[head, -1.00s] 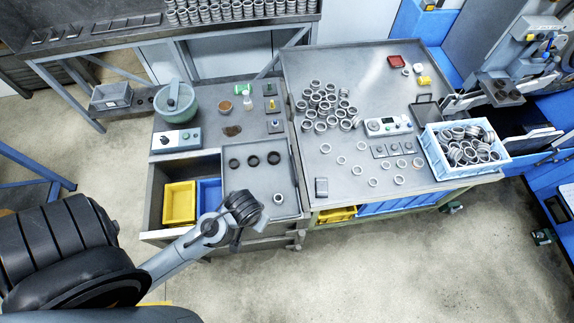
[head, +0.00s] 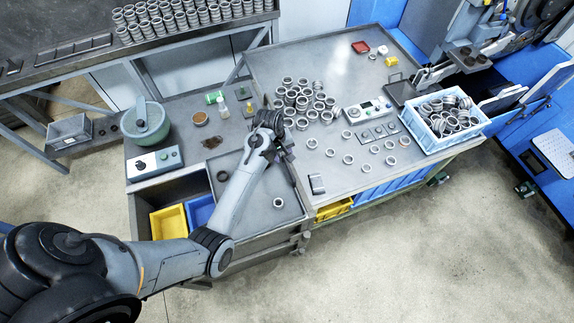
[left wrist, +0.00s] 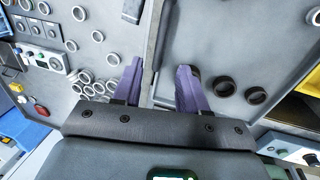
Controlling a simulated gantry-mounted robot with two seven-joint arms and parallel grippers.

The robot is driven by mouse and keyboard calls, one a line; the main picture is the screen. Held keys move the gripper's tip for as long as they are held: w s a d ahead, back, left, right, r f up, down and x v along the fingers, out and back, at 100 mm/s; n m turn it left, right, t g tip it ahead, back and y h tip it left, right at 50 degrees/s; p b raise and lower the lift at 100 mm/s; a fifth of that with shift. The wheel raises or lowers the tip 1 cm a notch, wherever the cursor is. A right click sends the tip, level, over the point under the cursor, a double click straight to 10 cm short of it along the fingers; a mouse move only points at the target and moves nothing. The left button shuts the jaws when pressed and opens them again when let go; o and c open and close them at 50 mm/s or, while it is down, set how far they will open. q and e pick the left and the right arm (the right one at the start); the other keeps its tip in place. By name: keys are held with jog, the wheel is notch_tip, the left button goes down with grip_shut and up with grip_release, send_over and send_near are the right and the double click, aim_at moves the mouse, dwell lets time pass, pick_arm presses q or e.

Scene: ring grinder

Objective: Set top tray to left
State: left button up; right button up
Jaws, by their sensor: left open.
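The grey top tray (head: 260,210) sits on the right half of the open drawer of the left workbench, and my left forearm crosses over it. In the left wrist view the tray (left wrist: 225,45) fills the right side, with dark rings (left wrist: 256,95) on it, one partly behind a finger. My left gripper (head: 284,152) is over the tray's right side, beside the neighbouring table. In the left wrist view its purple fingers (left wrist: 160,85) are apart, one on each side of the tray's right rim. Contact with the rim cannot be told. My right gripper is not in view.
Yellow (head: 169,222) and blue (head: 200,211) bins lie in the drawer left of the tray. The table on the right holds a pile of silver rings (head: 303,97), a control box (head: 366,110) and a blue crate (head: 441,117). A green bowl (head: 146,122) stands behind the drawer.

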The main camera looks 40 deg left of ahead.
aim_at(288, 167)
pick_arm(q)
jog(key=f, duration=0.3)
jog(key=w+f, duration=0.1)
jog(key=f, duration=0.5)
jog(key=shift+w+d, duration=0.25)
jog(key=shift+d, duration=0.15)
grip_shut()
